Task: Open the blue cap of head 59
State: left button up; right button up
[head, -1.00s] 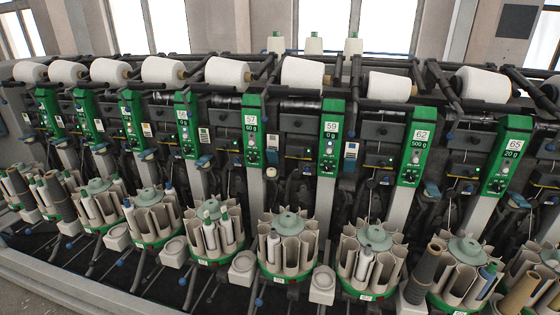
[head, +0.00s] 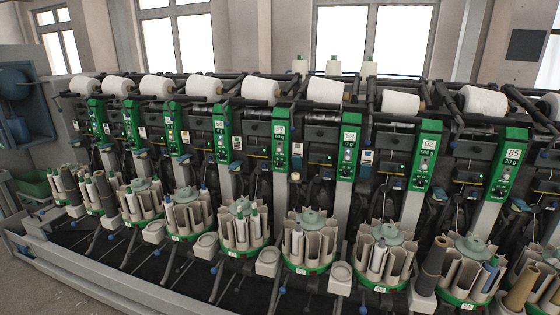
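Head 59's green panel (head: 349,145) stands right of the middle of the head view, with a white label reading 59 and 0 g. Blue-and-white parts show on both sides of it, one at its left (head: 297,153) and one at its right (head: 367,157). They are small here, and I cannot tell which blue part is the cap or whether it is open. A white cone (head: 325,90) lies above and left of the panel. A round bobbin magazine (head: 309,240) stands below it. Neither of my grippers is in view.
The green panels of head 57 (head: 280,145) and head 62 (head: 426,155) flank head 59. Magazines with bobbins line the front of the machine. A pale rail (head: 130,283) edges the machine at lower left. A blue-grey unit (head: 22,105) stands at far left.

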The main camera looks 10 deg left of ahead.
aim_at(296, 160)
jog(key=z, duration=0.05)
jog(key=i, duration=1)
jog(key=z, duration=0.75)
